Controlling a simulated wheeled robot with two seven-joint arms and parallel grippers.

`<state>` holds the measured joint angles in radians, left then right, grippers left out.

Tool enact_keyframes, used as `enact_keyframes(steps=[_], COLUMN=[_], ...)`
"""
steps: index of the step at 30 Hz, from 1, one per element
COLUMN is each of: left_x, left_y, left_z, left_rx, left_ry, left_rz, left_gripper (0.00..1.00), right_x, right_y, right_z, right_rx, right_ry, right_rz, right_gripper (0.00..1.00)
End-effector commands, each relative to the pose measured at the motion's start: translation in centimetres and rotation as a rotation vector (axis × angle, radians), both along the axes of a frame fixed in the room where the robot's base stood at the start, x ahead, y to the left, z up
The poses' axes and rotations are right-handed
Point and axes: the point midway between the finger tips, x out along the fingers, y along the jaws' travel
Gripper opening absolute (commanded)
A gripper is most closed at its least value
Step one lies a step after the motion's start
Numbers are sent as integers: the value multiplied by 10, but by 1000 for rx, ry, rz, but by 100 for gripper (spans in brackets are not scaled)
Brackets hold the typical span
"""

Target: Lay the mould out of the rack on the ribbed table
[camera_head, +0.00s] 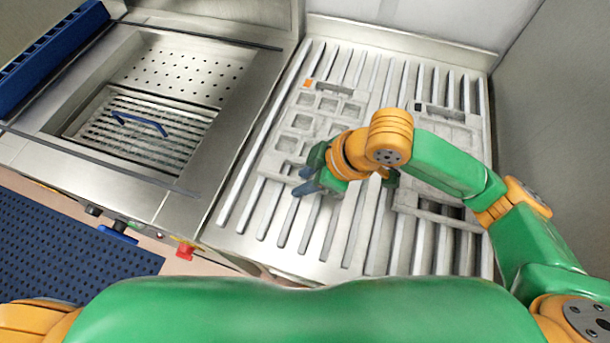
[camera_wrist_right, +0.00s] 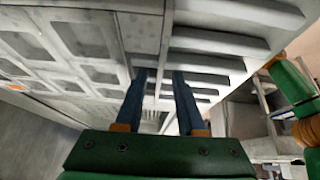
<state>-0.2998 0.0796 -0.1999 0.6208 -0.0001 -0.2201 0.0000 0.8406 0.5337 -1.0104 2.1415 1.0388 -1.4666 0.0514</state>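A grey mould (camera_head: 302,121) with several square pockets and an orange mark lies on the left part of the ribbed table (camera_head: 281,232). A second grey mould (camera_head: 447,127) with a dark mark lies at the right, partly hidden by my right arm. My right gripper (camera_head: 306,180) is at the near edge of the orange-marked mould. In the right wrist view its two blue fingers (camera_wrist_right: 162,78) stand apart, with the pocketed mould (camera_wrist_right: 70,50) to the left and bare ribs (camera_wrist_right: 215,62) to the right. I cannot tell whether they touch the mould. My left gripper is out of view.
A steel basin (camera_head: 190,70) with a slatted tray and blue handle (camera_head: 140,123) is left of the table. A blue slotted piece (camera_head: 45,62) stands at the far left. A red knob (camera_head: 185,250) is on the front edge. Front-left ribs are bare.

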Motion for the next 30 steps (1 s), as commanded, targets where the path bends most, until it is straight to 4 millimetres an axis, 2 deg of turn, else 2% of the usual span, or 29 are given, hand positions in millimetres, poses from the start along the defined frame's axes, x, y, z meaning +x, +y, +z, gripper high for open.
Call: enact_keyframes(steps=[4,7,15,18,22,30], left_x=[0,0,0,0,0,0], left_y=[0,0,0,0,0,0], left_z=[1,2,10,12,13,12], left_rx=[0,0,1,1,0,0], left_ry=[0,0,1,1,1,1], left_rz=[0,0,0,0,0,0], left_gripper=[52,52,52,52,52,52], right_x=[0,-1,-13,-17,-20,-20], right_y=[0,-5,-41,-50,-55,-56], right_z=[2,14,80,97,107,107], right_rx=[0,1,-1,-1,-1,0], right_ry=[0,-3,-6,-3,-2,1], right_rz=[1,-1,-2,-2,-1,0], right_gripper=[38,38,38,38,38,38])
